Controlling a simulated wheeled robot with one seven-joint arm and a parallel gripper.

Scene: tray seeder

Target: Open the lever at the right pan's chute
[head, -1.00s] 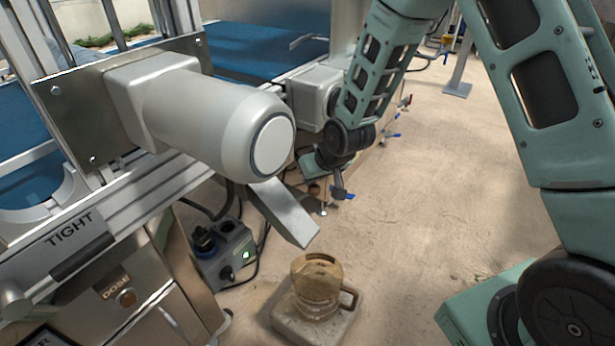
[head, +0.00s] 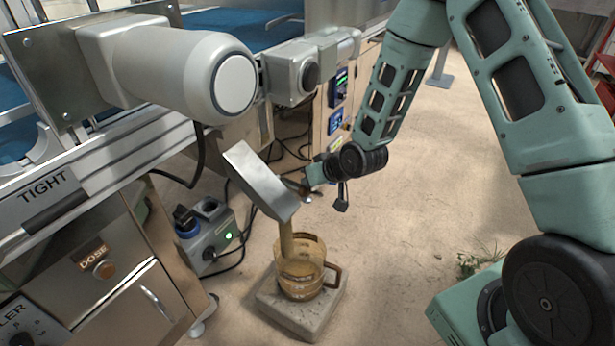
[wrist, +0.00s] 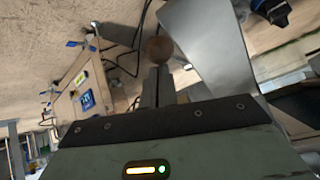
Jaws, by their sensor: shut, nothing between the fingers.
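The metal chute (head: 262,182) slopes down below the pan's housing, and a tan stream (head: 286,240) falls from its lower end into an amber jug (head: 300,282). My gripper (head: 304,184) is just right of the chute, its fingertips partly hidden in the head view. In the wrist view my gripper (wrist: 158,84) is shut with nothing between its fingers. A round brown knob (wrist: 158,50), apparently the lever's, is right at the fingertips; I cannot tell whether they touch. The chute (wrist: 212,42) is beside it. The lever's arm is not clearly visible.
The jug stands on a pale block (head: 300,318) on the floor. A grey socket box (head: 208,240) with cables is left of it. The large grey motor housing (head: 185,72) hangs above the chute. The floor to the right is open.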

